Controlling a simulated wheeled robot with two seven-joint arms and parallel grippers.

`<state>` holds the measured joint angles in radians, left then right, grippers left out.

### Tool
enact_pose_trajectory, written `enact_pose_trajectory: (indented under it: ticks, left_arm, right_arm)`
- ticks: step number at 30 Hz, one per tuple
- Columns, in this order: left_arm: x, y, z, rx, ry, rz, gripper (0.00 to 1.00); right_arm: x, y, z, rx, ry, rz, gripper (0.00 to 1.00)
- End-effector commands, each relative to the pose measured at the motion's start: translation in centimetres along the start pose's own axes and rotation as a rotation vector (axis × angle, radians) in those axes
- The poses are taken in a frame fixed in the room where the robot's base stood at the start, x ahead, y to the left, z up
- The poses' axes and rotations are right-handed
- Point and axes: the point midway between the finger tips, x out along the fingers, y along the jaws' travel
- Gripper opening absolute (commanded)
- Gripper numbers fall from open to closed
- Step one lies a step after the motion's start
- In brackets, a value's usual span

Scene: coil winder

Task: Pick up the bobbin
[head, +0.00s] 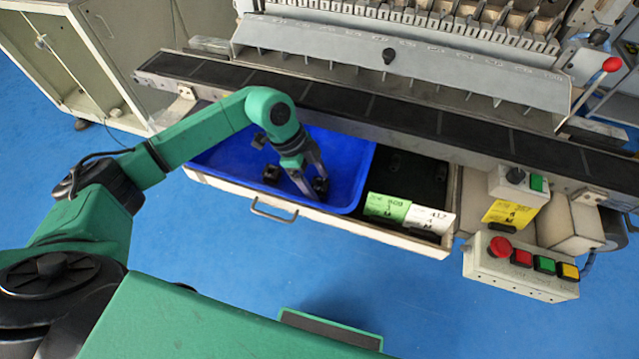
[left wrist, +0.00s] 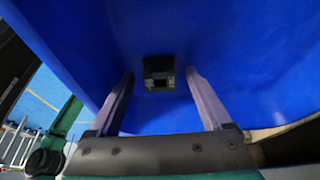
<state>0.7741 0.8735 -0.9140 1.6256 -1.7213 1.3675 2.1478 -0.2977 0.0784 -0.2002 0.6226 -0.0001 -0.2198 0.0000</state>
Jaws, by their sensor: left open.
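A small black bobbin (left wrist: 159,74) lies in the blue tray and shows between the two fingertips in the left wrist view. In the head view a black bobbin (head: 321,186) sits right at the fingertips, partly hidden by them. My left gripper (head: 308,188) is open and reaches down into the tray; its fingers (left wrist: 160,78) stand on either side of the bobbin with a gap on both sides. Another dark bobbin (head: 272,174) lies to the left in the tray, and a dark piece (head: 259,140) shows behind the wrist. My right gripper is not in view.
The blue tray (head: 362,165) sits in a pulled-out drawer with a handle (head: 273,212). Green and white label cards (head: 387,207) stand to its right. A black belt (head: 340,100) runs behind it. A button box (head: 520,266) hangs at the right.

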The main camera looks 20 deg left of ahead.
Motion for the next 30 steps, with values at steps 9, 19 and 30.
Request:
enact_pose_trajectory:
  ticks: [9, 19, 30]
  left_arm:
    - [-0.1, 0.0, 0.0, 0.000, 0.000, 0.000, 0.00]
    - [-0.4, -0.1, -0.1, 0.000, 0.001, -0.002, 0.00]
    - [-8.6, -0.2, -3.5, 0.005, 0.001, -0.009, 0.00]
  right_arm:
    - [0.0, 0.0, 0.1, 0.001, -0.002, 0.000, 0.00]
    - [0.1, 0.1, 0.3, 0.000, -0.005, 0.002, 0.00]
    - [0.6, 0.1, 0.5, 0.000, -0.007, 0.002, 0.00]
